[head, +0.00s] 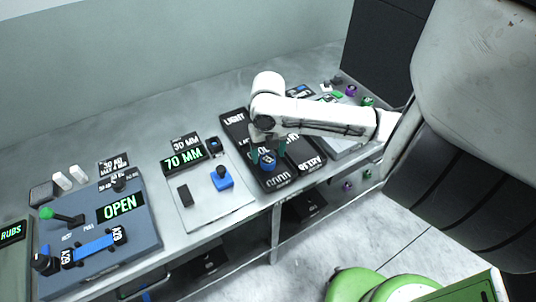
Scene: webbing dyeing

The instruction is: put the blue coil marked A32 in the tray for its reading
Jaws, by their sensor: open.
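A blue coil (268,162) sits low in the front part of a long black tray (280,183), whose far label reads LIGHT. Its A32 mark cannot be read at this size. My gripper (266,156) points down at the coil, with its teal fingers open on either side of it. Whether the fingers touch the coil cannot be told. A second black tray (312,165) with white lettering lies to the right, partly hidden by my arm. A display (185,159) on the pale plate reads 70 MM, with a 30 MM label behind it.
The pale plate (212,208) left of the trays holds a blue block with a dark knob (221,178) and a small dark block (185,195). Farther left is a blue-grey device (140,225) reading OPEN. Small purple and green items stand at the bench's right end.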

